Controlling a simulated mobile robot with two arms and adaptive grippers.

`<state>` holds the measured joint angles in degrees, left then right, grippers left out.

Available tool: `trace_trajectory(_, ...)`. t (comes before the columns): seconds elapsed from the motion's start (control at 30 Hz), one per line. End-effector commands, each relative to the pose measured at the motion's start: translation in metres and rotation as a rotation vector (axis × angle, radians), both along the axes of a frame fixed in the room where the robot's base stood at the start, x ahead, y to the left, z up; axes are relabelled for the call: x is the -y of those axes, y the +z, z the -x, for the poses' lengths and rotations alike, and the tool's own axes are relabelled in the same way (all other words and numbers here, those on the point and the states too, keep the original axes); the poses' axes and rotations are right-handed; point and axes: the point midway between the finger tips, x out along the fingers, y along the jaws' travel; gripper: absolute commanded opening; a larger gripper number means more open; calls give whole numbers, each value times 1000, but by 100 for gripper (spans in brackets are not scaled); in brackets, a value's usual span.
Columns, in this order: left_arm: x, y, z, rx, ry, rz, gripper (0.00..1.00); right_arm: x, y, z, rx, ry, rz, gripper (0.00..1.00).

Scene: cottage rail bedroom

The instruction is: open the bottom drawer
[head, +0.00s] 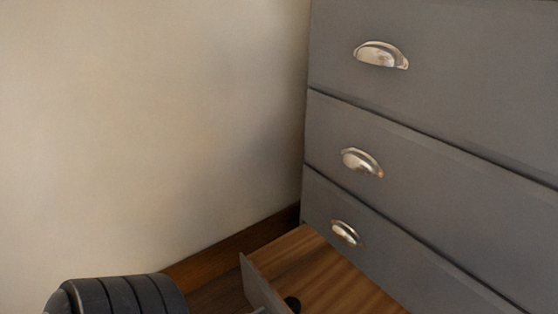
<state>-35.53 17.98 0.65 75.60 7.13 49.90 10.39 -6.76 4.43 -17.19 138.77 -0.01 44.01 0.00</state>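The bottom drawer (325,272) of the grey dresser is pulled out, and its bare wooden inside shows below the closed drawers. Its grey front (262,287) stands away from the dresser and runs out of the bottom of the picture. The drawer's handle is out of sight. A dark ribbed part of my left arm comes in at the bottom left, beside the drawer front. A small black rounded piece shows at the inner side of the front; I cannot tell whether it is a fingertip of my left gripper. My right gripper is not in view.
Above the open drawer, several closed grey drawers show, with metal cup handles on the upper (381,55), middle (361,162) and lower (345,232) ones. A plain beige wall (150,130) with a wooden baseboard (230,247) stands at the left, close to the dresser's side.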

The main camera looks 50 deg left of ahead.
Motion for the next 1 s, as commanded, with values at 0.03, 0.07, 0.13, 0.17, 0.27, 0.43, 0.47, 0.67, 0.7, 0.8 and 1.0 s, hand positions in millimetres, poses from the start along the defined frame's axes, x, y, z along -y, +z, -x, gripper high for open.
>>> trace_trajectory(0.03,0,0,3,0,0,2,21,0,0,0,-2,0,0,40)
trace_trajectory(0.07,0,0,4,1,0,2,21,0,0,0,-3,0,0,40)
trace_trajectory(0.13,0,0,5,1,0,2,21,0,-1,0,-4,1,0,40)
trace_trajectory(0.17,0,0,6,1,0,2,21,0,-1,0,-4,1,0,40)
trace_trajectory(0.27,0,0,6,2,0,2,21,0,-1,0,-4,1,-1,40)
trace_trajectory(0.43,0,0,6,1,0,2,21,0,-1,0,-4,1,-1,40)
trace_trajectory(0.47,0,0,6,1,0,2,21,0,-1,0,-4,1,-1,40)
trace_trajectory(0.67,0,0,5,1,0,1,82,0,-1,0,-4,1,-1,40)
trace_trajectory(0.7,0,0,5,1,0,1,82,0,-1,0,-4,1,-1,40)
trace_trajectory(0.8,0,0,5,1,0,1,82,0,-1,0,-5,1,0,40)
trace_trajectory(1.0,-1,0,10,-1,0,1,82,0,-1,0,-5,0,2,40)
